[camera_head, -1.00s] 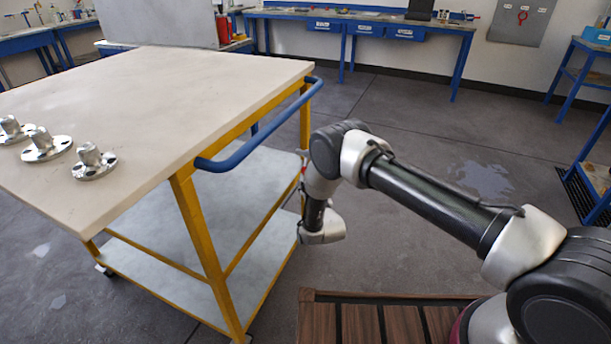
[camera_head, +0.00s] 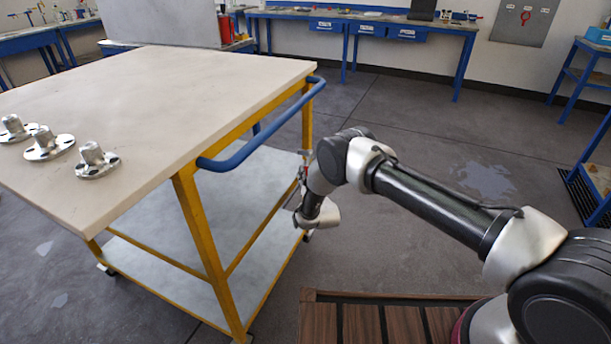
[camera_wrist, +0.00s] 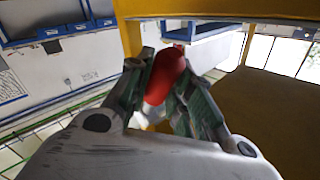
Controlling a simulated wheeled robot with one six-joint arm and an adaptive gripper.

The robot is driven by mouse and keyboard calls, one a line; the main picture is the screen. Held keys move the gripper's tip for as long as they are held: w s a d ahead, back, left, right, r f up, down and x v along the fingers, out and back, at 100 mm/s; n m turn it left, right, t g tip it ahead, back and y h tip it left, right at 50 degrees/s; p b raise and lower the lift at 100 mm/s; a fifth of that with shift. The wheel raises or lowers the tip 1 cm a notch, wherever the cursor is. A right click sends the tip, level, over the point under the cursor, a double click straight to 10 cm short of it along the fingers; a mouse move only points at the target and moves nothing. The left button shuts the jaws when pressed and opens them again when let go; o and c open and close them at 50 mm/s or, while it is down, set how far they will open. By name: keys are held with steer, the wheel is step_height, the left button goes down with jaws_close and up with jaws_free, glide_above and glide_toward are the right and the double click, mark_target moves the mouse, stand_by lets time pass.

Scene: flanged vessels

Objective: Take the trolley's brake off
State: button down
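The trolley has a pale top (camera_head: 190,85), yellow legs, a blue push handle (camera_head: 262,135) and a grey lower shelf (camera_head: 245,200). A small lever with a red grip shows at its right far leg, largely behind my wrist in the head view. In the wrist view the red grip (camera_wrist: 165,76) stands between the two fingers of my gripper (camera_wrist: 167,82), below a yellow frame bar (camera_wrist: 220,8). Both fingers lie close against its sides and appear shut on it. The fingers are mostly hidden in the head view. The brake's setting cannot be read.
Several silver flanged vessels (camera_head: 96,160) stand at the trolley top's left edge. A wooden slatted deck (camera_head: 390,318) lies in front. Blue workbenches (camera_head: 360,18) line the back wall. The floor right of the trolley is clear.

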steer(key=shift+r, duration=0.15)
steer(key=shift+s+a+r+m+g, duration=0.25)
steer(key=shift+s+r+m+g, duration=0.35)
steer(key=shift+m+g, duration=0.3)
steer(key=r+g, duration=0.1)
steer(key=s+r+m+g, duration=0.1)
steer(key=shift+s+a+m+g+h, duration=0.2)
steer(key=shift+s+m+g+h, duration=0.1)
steer(key=shift+g+h, duration=0.1)
steer(key=shift+s+a+r+m+g+y, duration=0.15)
steer(key=shift+s+r+m+g, duration=0.1)
steer(key=shift+r+m+g, duration=0.6)
steer(key=shift+s+a+r+m+g+y, duration=0.15)
steer(key=shift+r+m+g, duration=0.3)
steer(key=shift+r+g, duration=0.8)
steer(key=shift+d+f+g, duration=0.1)
steer(key=shift+f+g, duration=0.1)
steer(key=shift+g, duration=0.1)
steer(key=c, duration=1.3)
jaws_free()
steer(key=shift+o, duration=0.2)
